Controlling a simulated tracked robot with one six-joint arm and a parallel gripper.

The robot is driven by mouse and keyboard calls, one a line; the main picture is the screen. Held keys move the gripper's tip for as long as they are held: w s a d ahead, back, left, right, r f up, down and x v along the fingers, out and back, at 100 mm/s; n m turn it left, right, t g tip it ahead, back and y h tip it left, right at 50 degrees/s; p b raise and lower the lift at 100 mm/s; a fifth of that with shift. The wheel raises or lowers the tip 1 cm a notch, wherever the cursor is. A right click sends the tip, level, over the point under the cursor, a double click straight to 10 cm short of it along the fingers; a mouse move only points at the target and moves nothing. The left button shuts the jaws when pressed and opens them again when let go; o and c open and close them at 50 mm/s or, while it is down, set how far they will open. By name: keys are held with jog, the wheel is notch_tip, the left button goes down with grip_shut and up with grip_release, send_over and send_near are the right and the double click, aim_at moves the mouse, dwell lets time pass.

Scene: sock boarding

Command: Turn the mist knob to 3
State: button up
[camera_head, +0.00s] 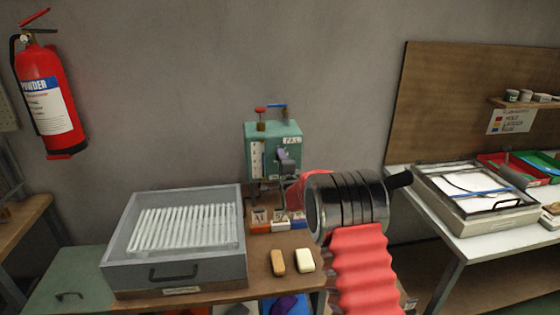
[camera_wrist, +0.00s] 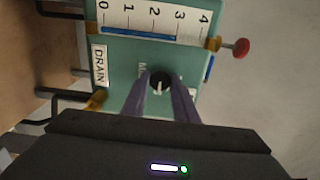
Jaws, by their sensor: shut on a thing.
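My gripper (camera_wrist: 160,88) is shut on this knob, one grey finger on each side. A label beside the knob is mostly hidden; only an "M" shows. A white scale (camera_wrist: 150,18) numbered 0 to 4 has a blue bar ending near 3. The knob's own setting cannot be read. In the head view my gripper (camera_head: 287,160) is at the box's front.
A red knob (camera_wrist: 240,47) sticks out from the box's end, and a "DRAIN" label (camera_wrist: 99,65) is on its face. A grey tray (camera_head: 115,265) of white rods stands left on the table. Brown (camera_head: 277,262) and cream (camera_head: 305,260) blocks lie in front.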

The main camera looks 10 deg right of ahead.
jog(key=shift+d+f, duration=0.25)
jog(key=shift+f, duration=0.05)
jog(key=o, duration=0.7)
jog(key=shift+o, duration=1.4)
jog(key=shift+a+r, duration=0.1)
jog(key=shift+r, duration=0.05)
jog(key=shift+s, duration=0.15)
jog(key=s, duration=1.3)
jog(key=shift+s, duration=0.25)
